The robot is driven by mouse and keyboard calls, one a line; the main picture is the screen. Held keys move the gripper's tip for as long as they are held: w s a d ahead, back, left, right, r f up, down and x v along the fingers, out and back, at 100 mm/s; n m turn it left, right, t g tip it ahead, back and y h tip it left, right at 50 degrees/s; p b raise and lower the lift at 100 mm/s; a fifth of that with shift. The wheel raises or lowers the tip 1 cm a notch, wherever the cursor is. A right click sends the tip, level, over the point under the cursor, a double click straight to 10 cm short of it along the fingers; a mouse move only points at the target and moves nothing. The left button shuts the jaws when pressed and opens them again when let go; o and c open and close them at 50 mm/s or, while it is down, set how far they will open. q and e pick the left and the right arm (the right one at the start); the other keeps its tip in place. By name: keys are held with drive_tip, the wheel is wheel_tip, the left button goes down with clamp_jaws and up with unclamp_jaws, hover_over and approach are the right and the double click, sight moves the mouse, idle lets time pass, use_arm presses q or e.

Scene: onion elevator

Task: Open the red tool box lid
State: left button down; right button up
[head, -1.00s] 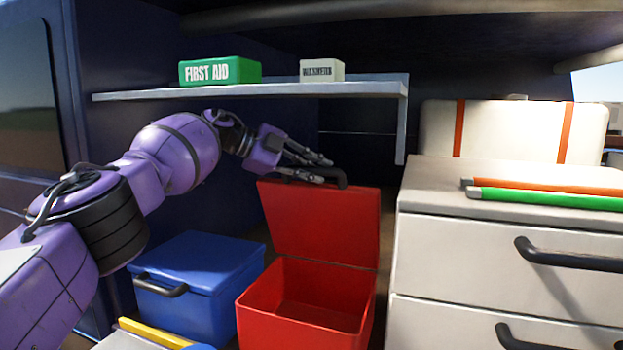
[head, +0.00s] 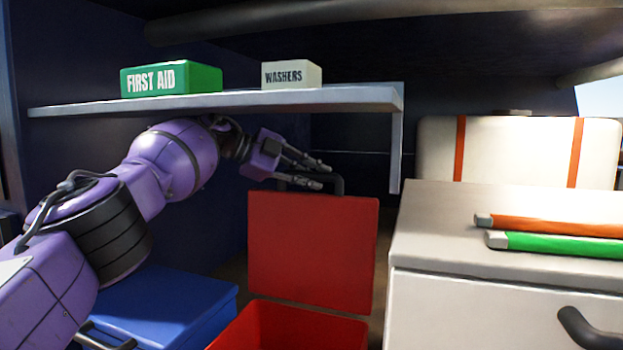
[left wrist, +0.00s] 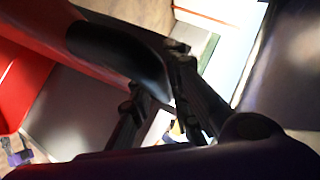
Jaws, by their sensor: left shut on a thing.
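The red tool box (head: 290,328) stands low in the middle of the head view, its inside partly visible and its lower part cut off. Its red lid (head: 312,250) stands upright behind the opening, swung open. A black handle (head: 340,184) is on the lid's top edge; it also shows in the left wrist view (left wrist: 118,52). My left gripper (head: 322,176) is at the handle, its fingers shut on it. The left wrist view shows the fingers (left wrist: 165,95) close around the handle's end. My right gripper is not in view.
A shelf (head: 225,102) with a green first aid box (head: 170,79) and a washers box (head: 291,75) hangs just above my left arm. A blue box (head: 165,305) stands left of the tool box. A pale drawer cabinet (head: 480,305) stands close on the right.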

use_arm(q)
drive_tip(key=shift+s+f, duration=0.1)
drive_tip(key=c, duration=1.9)
unclamp_jaws()
drive_tip(key=shift+o, duration=1.3)
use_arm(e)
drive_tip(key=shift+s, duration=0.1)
